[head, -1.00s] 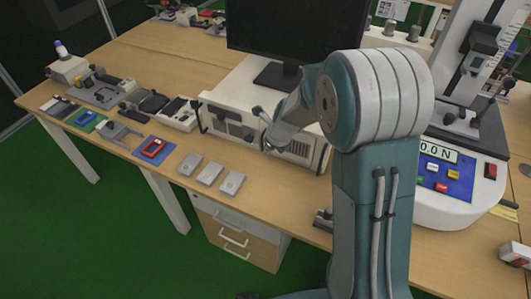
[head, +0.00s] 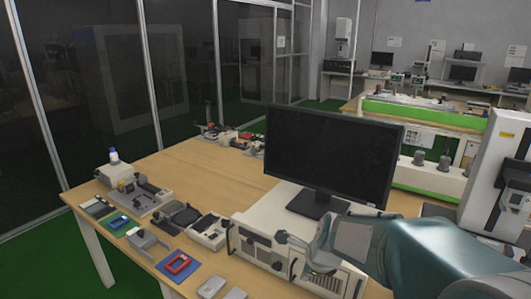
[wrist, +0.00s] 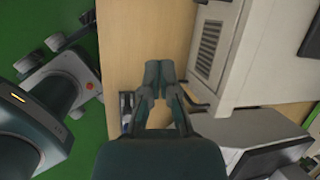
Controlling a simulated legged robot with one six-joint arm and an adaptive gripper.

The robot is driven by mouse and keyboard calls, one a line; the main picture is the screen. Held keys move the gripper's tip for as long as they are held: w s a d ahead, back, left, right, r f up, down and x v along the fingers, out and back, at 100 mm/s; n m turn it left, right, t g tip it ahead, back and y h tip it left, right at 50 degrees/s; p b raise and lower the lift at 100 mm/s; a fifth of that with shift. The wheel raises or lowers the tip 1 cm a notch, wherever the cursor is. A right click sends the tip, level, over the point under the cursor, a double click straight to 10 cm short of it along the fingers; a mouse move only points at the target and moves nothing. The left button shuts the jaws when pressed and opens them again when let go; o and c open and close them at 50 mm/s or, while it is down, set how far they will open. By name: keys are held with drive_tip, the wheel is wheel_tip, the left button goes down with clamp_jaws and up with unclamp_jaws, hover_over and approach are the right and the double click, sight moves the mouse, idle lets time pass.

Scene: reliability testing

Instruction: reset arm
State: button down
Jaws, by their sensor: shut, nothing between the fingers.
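My arm (head: 430,262) shows at the lower right of the head view, in front of the desk (head: 205,172) and the beige instrument case. In the wrist view my gripper (wrist: 160,72) points away from the camera, over the wooden desktop (wrist: 135,45). Its two fingertips are together with nothing between them. The vented side of the beige case (wrist: 222,50) is just right of the fingers. I cannot tell the exact gap to it.
A black monitor (head: 333,152) stands on the case (head: 262,246). Small fixtures, a blue mat with a red frame (head: 178,265) and grey blocks (head: 212,286) line the desk's front left. A tall test machine (head: 497,185) is at the right. Green floor (head: 40,265) is clear at the left.

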drive_tip(key=s+d+r+n, duration=0.1)
drive_tip(key=s+r+n, duration=0.2)
drive_tip(key=s+n, duration=0.4)
drive_tip(key=s+d+r+n+t+h, duration=0.1)
drive_tip(key=s+d+r+n, duration=0.1)
drive_tip(key=s+n, duration=0.5)
drive_tip(key=s+d+r+n+h, duration=0.1)
drive_tip(key=s+d+r+n, duration=0.1)
drive_tip(key=s+r+n, duration=0.2)
drive_tip(key=s+n, duration=0.3)
drive_tip(key=n, duration=0.1)
drive_tip(key=shift+d+r+n+t, duration=0.15)
drive_tip(key=shift+r+n+t, duration=0.15)
drive_tip(key=shift+t, duration=0.1)
drive_tip(key=c, duration=1.3)
unclamp_jaws()
drive_tip(key=shift+c, duration=0.2)
